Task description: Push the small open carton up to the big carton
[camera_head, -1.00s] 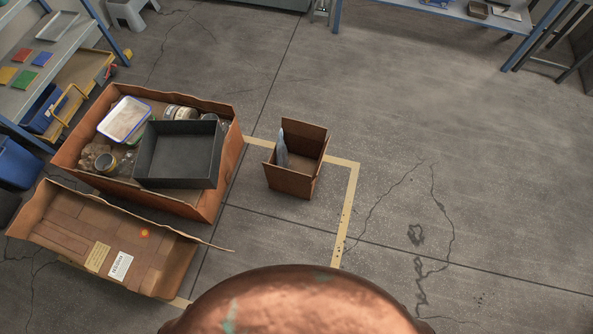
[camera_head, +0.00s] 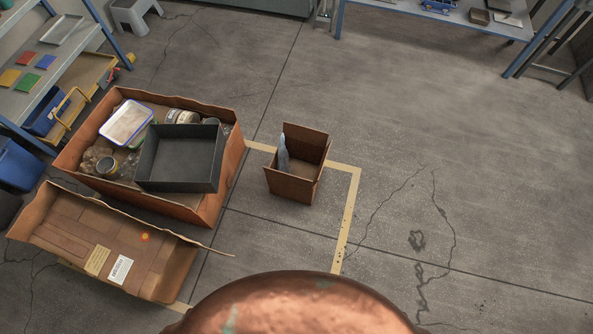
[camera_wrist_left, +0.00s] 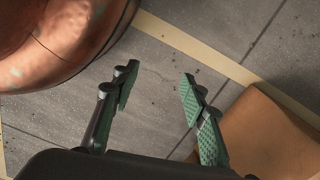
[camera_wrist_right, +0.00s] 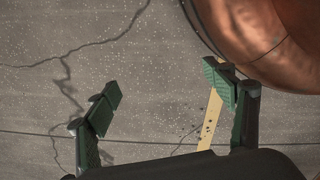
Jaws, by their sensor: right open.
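The small open carton (camera_head: 292,184) stands upright on the floor in the head view, with a grey-blue item (camera_head: 283,154) inside at its left. The big carton (camera_head: 212,196) is to its left, with a strip of floor between them. It holds a dark open box, a white-lidded tub, jars and clear plastic. Its front flap (camera_head: 100,235) is folded out. My left gripper (camera_wrist_left: 158,85) is open and empty over the floor, with brown cardboard at the lower right of its view. My right gripper (camera_wrist_right: 170,92) is open and empty over cracked floor. Neither gripper shows in the head view.
Yellow tape (camera_head: 349,210) marks a corner around the cartons on the floor. A shelf (camera_head: 50,80) with coloured tiles and a blue bin (camera_head: 18,166) stand at the left. A workbench (camera_head: 440,15) is at the back right. The floor right of the small carton is clear.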

